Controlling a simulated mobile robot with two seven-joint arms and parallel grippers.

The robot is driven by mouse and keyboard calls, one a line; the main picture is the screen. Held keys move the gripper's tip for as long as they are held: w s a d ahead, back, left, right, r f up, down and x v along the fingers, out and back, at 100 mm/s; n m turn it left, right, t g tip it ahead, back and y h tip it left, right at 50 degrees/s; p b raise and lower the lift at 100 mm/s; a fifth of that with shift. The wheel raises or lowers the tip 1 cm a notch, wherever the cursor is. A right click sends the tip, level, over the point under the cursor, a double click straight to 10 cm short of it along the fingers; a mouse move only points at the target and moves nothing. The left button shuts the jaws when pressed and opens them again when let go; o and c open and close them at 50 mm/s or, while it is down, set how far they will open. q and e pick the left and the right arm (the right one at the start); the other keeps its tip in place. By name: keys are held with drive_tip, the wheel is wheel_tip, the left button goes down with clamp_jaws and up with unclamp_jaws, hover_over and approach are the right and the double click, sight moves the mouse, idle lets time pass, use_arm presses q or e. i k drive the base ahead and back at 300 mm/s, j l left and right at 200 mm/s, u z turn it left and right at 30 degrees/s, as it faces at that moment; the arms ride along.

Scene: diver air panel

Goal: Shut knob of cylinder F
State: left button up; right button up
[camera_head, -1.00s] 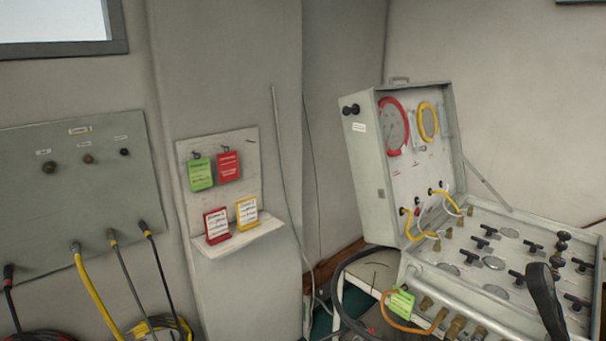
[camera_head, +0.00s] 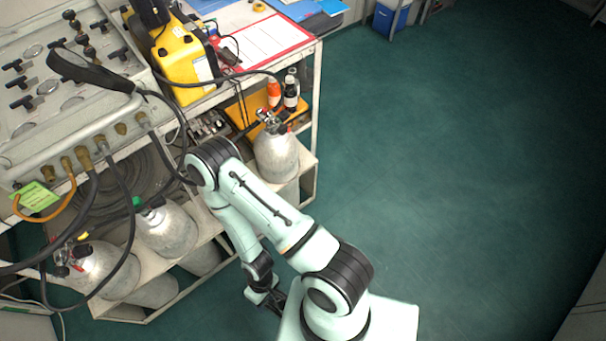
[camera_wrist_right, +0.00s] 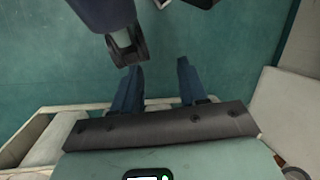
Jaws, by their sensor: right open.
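Several grey gas cylinders lie or stand in a low rack under the panel bench in the head view. One cylinder (camera_head: 275,155) at the right has a metal valve (camera_head: 270,120) on top. Another cylinder (camera_head: 165,230) has a green part at its valve. A third cylinder (camera_head: 105,268) at lower left has dark and red knobs (camera_head: 72,258). I cannot read which is F. My right gripper (camera_head: 274,303) hangs low beside the rack, apart from the cylinders. The wrist view shows its two fingers (camera_wrist_right: 160,85) parted with nothing between. My left gripper is not seen.
The air panel (camera_head: 60,120) with black hoses stands above the rack at left. A yellow device (camera_head: 185,65) and papers lie on the bench. The rack's pale frame (camera_head: 310,165) is an edge near my arm. Green floor (camera_head: 440,170) is clear at right.

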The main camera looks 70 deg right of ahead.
sight(284, 115)
drive_tip(key=z, duration=2.25)
drive_tip(key=l+u, duration=0.1)
drive_tip(key=u, duration=0.3)
drive_tip(key=i+l+u, duration=0.1)
drive_tip(key=u, duration=0.25)
drive_tip(key=l+u, duration=0.15)
drive_tip(key=u, duration=0.25)
drive_tip(key=l+u, duration=0.35)
drive_tip(key=l, duration=0.15)
drive_tip(key=l+u, duration=0.3)
drive_tip(key=l, duration=0.25)
drive_tip(key=l+u, duration=0.15)
drive_tip(key=l, duration=0.4)
drive_tip(key=k+l+u, duration=0.1)
drive_tip(key=l, duration=0.45)
drive_tip(key=k+l, duration=0.1)
drive_tip(key=l, duration=0.45)
drive_tip(key=k+l, duration=0.1)
drive_tip(key=l, duration=0.4)
